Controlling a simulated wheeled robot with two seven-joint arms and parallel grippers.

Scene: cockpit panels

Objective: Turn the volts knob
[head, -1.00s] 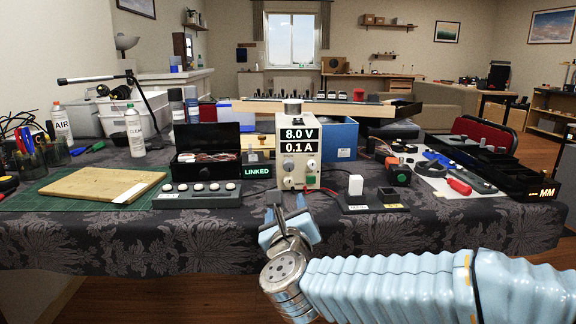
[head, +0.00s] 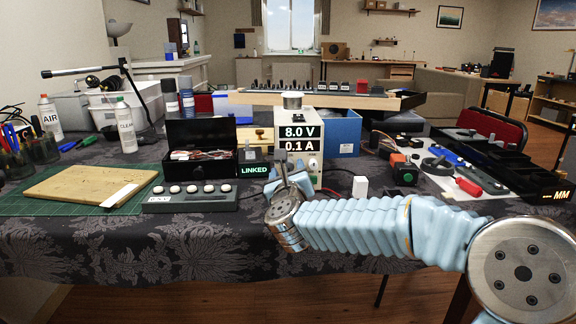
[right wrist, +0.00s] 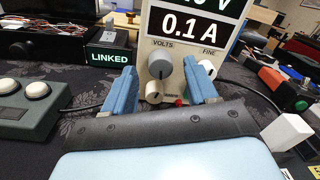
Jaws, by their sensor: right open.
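The power supply (head: 318,129) stands on the table, its display reading 8.0 V and 0.1 A. In the right wrist view the grey volts knob (right wrist: 159,66) sits under the VOLTS label, and a paler knob (right wrist: 153,92) is below it. My right gripper (right wrist: 160,82) is open and faces the panel, its blue fingers either side of the volts knob in the picture. I cannot tell whether they touch it. In the head view my right gripper (head: 291,176) covers the volts knob area. The fine knob (head: 313,163) shows to its right. My left gripper is out of view.
A button box (head: 190,196) and the LINKED display (head: 254,170) are left of the supply. A white block (head: 360,187) and a box with a green button (head: 404,174) are to its right. A cable runs close by. The front tablecloth is clear.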

